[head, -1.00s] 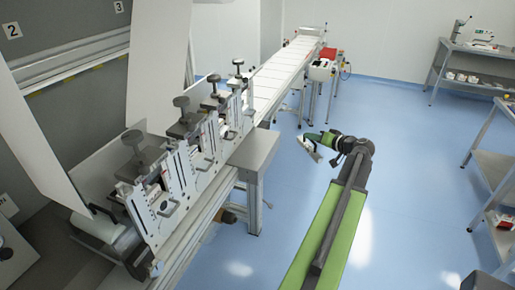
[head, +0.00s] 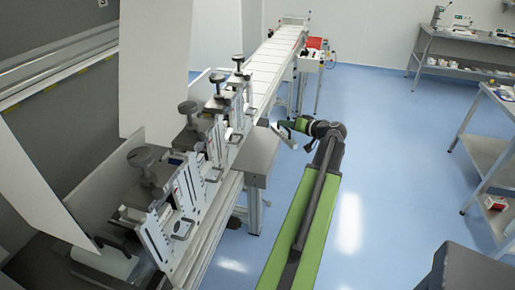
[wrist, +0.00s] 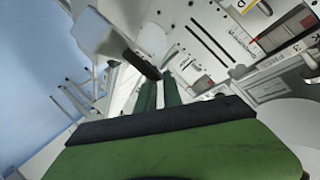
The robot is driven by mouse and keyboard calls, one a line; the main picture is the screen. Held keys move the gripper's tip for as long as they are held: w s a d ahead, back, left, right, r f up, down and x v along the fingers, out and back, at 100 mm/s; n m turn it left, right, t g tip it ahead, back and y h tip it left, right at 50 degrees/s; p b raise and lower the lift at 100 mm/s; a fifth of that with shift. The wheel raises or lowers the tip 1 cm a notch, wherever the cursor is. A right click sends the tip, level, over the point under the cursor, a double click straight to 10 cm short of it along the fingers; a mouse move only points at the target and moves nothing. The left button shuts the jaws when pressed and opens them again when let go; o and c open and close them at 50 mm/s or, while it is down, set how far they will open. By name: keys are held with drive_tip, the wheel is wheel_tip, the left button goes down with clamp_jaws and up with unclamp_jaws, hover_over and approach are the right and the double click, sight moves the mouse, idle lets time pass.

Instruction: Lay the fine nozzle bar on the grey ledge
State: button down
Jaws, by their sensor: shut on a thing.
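My gripper (head: 297,126) is shut on the fine nozzle bar (head: 284,135), a small pale grey bar that hangs tilted at its tip. In the wrist view the green fingers (wrist: 159,94) point at the machine, and a pale piece with a dark edge (wrist: 108,35), apparently the bar, crosses at upper left. The grey ledge (head: 257,153) is a flat shelf on the near side of the machine. The bar is just right of the ledge's far end in the head view. I cannot tell whether they touch, and the gap in height is unclear.
Several clamp stations with dark knobs (head: 139,157) line the machine left of the ledge. A long white conveyor (head: 278,58) runs away behind it. Shelving (head: 490,140) stands at the right. The blue floor (head: 390,150) between is clear.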

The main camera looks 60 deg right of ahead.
drive_tip(key=shift+w+r, duration=0.1)
drive_tip(key=shift+w, duration=0.1)
drive_tip(key=d+r, duration=0.1)
drive_tip(key=d, duration=0.1)
drive_tip(key=b, duration=1.1)
hover_over(263, 148)
wheel_tip(263, 148, down, 12)
drive_tip(key=shift+w+d+r, duration=0.15)
drive_tip(key=shift+r, duration=0.1)
drive_tip(key=shift+r+p, duration=0.2)
drive_tip(key=shift+p, duration=0.15)
drive_tip(key=shift+f, duration=0.25)
drive_tip(key=c, duration=1.5)
unclamp_jaws()
drive_tip(key=shift+r, duration=0.1)
